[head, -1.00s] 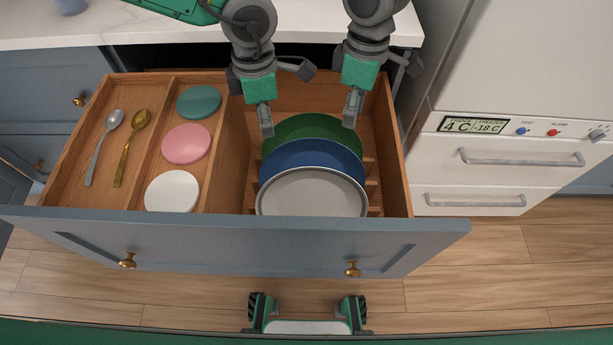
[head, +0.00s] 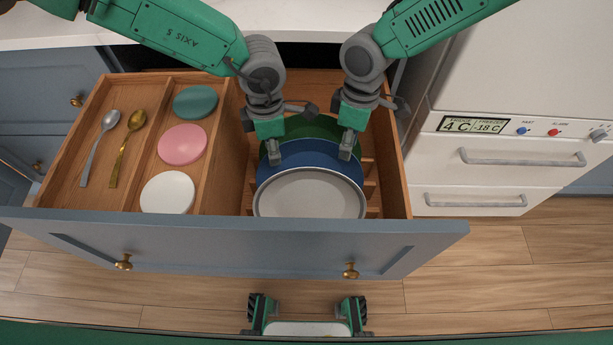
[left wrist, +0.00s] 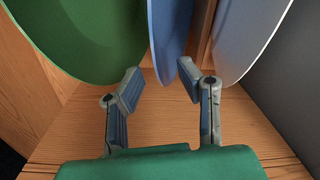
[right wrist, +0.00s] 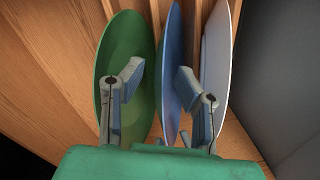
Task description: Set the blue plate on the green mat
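The blue plate (head: 308,157) stands in the drawer rack, between a green plate (head: 311,127) behind it and a white plate (head: 310,195) in front. My left gripper (head: 273,152) is at its left rim; in the left wrist view the open fingers (left wrist: 160,88) are on either side of the blue plate's edge (left wrist: 170,40). My right gripper (head: 346,148) is at its right rim; in the right wrist view its open fingers (right wrist: 158,85) have the blue plate's edge (right wrist: 172,50) between them. I cannot tell whether any finger touches it. No green mat shows in these views.
The open drawer (head: 230,232) also holds a silver spoon (head: 98,150), a gold spoon (head: 125,150), and teal (head: 195,102), pink (head: 182,144) and white (head: 167,192) discs. A pale counter (head: 30,30) lies behind. A white fridge (head: 500,95) stands right.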

